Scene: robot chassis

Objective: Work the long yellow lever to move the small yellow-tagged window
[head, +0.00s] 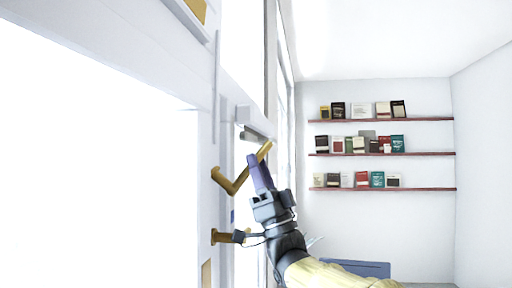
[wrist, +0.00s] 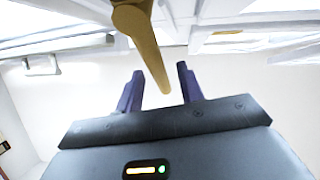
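The long yellow lever (head: 236,184) sticks out from the white window wall, bends, and rises toward upper right. Its far end shows beside my gripper (head: 258,163). In the wrist view the lever (wrist: 146,45) comes down from the top, and its tip lies in the picture between the two purple fingers of my gripper (wrist: 160,88). The fingers are apart, with gaps on both sides of the lever; I cannot tell its depth between them. A yellow patch (head: 200,10) shows on a frame at the top; I cannot tell whether it is the small window's tag.
A shorter yellow handle (head: 228,237) sticks out below the lever, close to my wrist. Another yellow patch (head: 206,273) is lower on the wall. Red shelves (head: 382,154) with books hang on the back wall. A blue object (head: 358,268) stands low behind my arm. The room's right side looks open.

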